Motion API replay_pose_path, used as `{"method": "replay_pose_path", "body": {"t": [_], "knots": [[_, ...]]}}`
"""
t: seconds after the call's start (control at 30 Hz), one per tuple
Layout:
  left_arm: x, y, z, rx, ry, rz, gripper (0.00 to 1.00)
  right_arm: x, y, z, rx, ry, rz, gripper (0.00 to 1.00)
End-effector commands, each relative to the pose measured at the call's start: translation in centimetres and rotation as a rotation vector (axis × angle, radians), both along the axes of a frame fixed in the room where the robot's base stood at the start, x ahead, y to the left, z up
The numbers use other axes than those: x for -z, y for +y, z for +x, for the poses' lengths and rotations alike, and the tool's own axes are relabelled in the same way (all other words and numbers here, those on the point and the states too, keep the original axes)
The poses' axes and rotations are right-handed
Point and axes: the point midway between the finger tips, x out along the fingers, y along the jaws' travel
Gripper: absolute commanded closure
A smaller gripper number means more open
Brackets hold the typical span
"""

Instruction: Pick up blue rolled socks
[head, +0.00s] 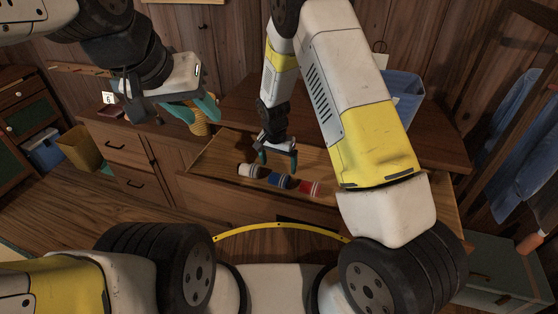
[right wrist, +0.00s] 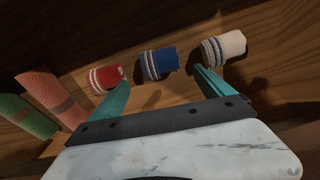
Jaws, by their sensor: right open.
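The blue rolled socks (head: 277,180), with white stripes, lie in an open wooden drawer between white rolled socks (head: 251,170) and red rolled socks (head: 308,188). My right gripper (head: 279,158) is open and points down over the drawer. In the right wrist view the blue socks (right wrist: 158,64) appear just beyond the gap between the two teal fingertips (right wrist: 164,82); nothing is held. The white socks (right wrist: 224,48) are near the right finger, the red socks (right wrist: 102,78) near the left finger. My left gripper (head: 192,104) is over the dresser at upper left; its opening is unclear.
Pink (right wrist: 52,97) and green (right wrist: 25,114) rolls also lie in the drawer. The drawer's wooden front (head: 240,202) is toward me. A ribbed tan object (head: 200,125) is by my left gripper. A blue bin (head: 402,88) stands on the dresser behind my right arm.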

Motion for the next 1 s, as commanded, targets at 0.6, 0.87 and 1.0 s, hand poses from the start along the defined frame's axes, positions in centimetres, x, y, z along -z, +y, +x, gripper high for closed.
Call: {"method": "replay_pose_path", "body": {"t": [0.6, 0.87, 1.0], "knots": [[0.0, 0.0, 0.0, 0.000, 0.000, 0.000, 0.64, 7.4, -0.2, 1.0, 0.000, 0.002, -0.001, 0.09], [0.0, 0.0, 0.0, 0.000, 0.000, 0.000, 0.64, 7.6, -0.2, 1.0, 0.000, 0.001, 0.000, 0.13], [0.0, 0.0, 0.0, 0.000, 0.000, 0.000, 0.64, 7.5, -0.2, 1.0, 0.000, 0.001, 0.000, 0.40]]}}
